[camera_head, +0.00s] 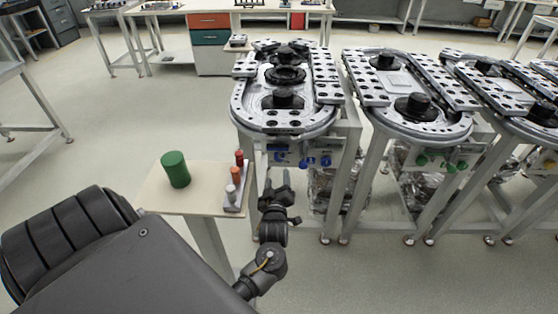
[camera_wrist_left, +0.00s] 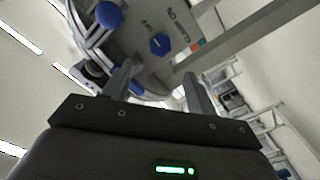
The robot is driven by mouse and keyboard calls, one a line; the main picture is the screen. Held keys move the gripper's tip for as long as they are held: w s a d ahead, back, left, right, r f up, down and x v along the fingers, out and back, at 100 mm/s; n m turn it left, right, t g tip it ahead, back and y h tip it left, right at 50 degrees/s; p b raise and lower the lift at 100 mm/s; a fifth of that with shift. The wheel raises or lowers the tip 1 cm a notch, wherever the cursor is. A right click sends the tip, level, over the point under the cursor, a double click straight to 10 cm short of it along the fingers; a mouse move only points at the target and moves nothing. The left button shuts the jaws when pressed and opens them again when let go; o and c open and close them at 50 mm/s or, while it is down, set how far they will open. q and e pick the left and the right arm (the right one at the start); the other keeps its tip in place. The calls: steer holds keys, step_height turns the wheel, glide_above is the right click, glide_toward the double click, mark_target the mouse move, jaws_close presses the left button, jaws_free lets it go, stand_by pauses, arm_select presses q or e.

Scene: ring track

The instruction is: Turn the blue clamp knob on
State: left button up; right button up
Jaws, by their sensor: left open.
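Two blue knobs, one here (camera_head: 325,161), show on the front panel under the nearest ring track in the head view. In the left wrist view, a blue six-sided knob (camera_wrist_left: 160,44) sits on the grey panel beside lettering that seems to read CLAMP and ON. A second, rounder blue part (camera_wrist_left: 109,15) is nearer the top left. My left gripper (camera_head: 278,177) is in front of and below the panel, left of the knobs. Its fingers are apart and empty, either side of the six-sided knob in the wrist view (camera_wrist_left: 160,84), without visible contact. My right gripper is out of view.
A small side table (camera_head: 205,203) with a green cylinder (camera_head: 175,169) and a rack of small coloured pieces (camera_head: 236,182) stands left of my left gripper. Ring track legs stand close on the right. A second track (camera_head: 412,135) with green knobs is further right.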

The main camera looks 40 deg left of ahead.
mark_target(279, 158)
arm_select(q)
steer(key=x, duration=1)
steer(key=shift+w+p, duration=0.15)
steer(key=shift+p, duration=0.2)
steer(key=c, duration=1)
